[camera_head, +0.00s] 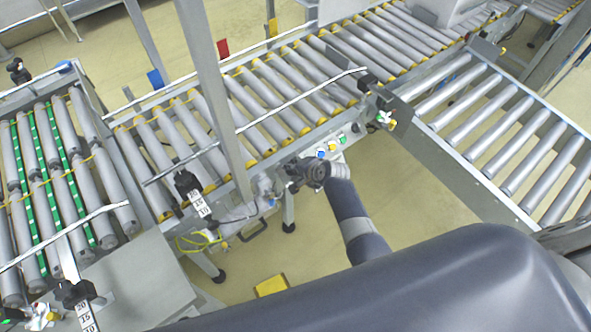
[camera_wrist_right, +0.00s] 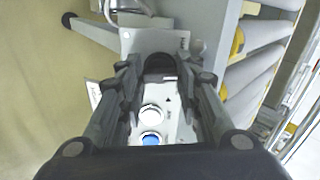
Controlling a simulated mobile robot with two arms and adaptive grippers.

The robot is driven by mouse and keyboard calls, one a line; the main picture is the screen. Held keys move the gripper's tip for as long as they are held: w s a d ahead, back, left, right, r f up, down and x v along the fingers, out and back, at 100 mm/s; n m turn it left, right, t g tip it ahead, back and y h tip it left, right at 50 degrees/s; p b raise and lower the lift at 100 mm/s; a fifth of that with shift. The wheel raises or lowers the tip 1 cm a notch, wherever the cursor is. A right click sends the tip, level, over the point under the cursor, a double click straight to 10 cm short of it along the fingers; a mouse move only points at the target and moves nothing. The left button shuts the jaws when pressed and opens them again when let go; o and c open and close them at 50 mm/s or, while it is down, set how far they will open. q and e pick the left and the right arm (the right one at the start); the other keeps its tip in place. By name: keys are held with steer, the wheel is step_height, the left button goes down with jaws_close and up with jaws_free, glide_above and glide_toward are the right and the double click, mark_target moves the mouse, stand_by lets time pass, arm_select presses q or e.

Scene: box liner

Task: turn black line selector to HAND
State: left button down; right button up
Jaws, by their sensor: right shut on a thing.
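The black selector (camera_wrist_right: 160,63) is a dark round-topped knob on a light panel in the right wrist view. My right gripper (camera_wrist_right: 159,72) is around it, one finger on each side, and is shut on it. The selector's pointer and any HAND lettering cannot be read. A white button (camera_wrist_right: 152,114) and a blue button (camera_wrist_right: 150,139) lie below the selector on the same panel. In the head view my right gripper (camera_head: 300,174) is at the conveyor's near side and hides the selector. My left gripper is not in view.
A roller conveyor (camera_head: 262,108) runs above the panel, with a metal post (camera_head: 213,90) left of my gripper. Colored buttons (camera_head: 332,147) sit just beyond my gripper. Yellow-green cables (camera_head: 200,242) hang to the left. Another roller conveyor (camera_head: 500,130) stands on the right. Open floor (camera_head: 420,220) lies between.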

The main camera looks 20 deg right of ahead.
steer(key=n, duration=0.4)
steer(key=shift+s+f+n, duration=0.1)
steer(key=shift+n, duration=1.8)
steer(key=o, duration=0.8)
steer(key=shift+c, duration=0.2)
steer(key=v, duration=1.2)
